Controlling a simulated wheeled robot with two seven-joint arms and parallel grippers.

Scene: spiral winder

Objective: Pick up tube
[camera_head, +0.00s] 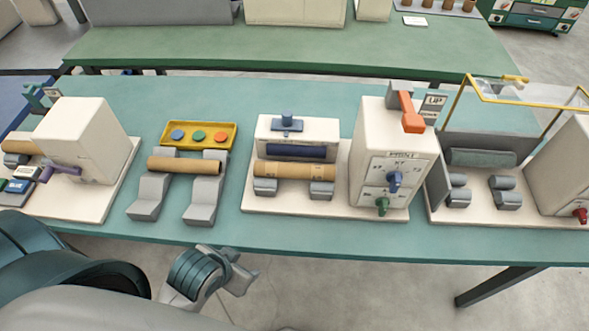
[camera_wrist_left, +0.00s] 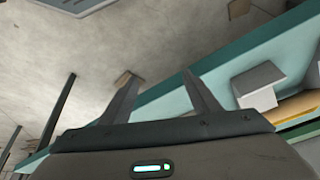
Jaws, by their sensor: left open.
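A plain brown tube (camera_head: 185,165) lies level across two grey stepped supports (camera_head: 148,196) on the teal table. A longer tan tube (camera_head: 294,171) with a marked surface rests on grey cradles in the middle machine. Another brown tube (camera_head: 17,143) shows at the far left. My left gripper (camera_head: 243,280) is in front of the table's front edge, below the supports and apart from every tube. In the left wrist view its two fingers (camera_wrist_left: 160,85) stand spread with nothing between them. My right gripper is not in view.
A yellow tray (camera_head: 198,135) with coloured discs stands behind the supports. White machines stand on both sides, one with a PRINT panel (camera_head: 396,180). The table's front edge (camera_head: 330,249) lies between my left gripper and the supports. A grey block (camera_wrist_left: 258,85) shows in the left wrist view.

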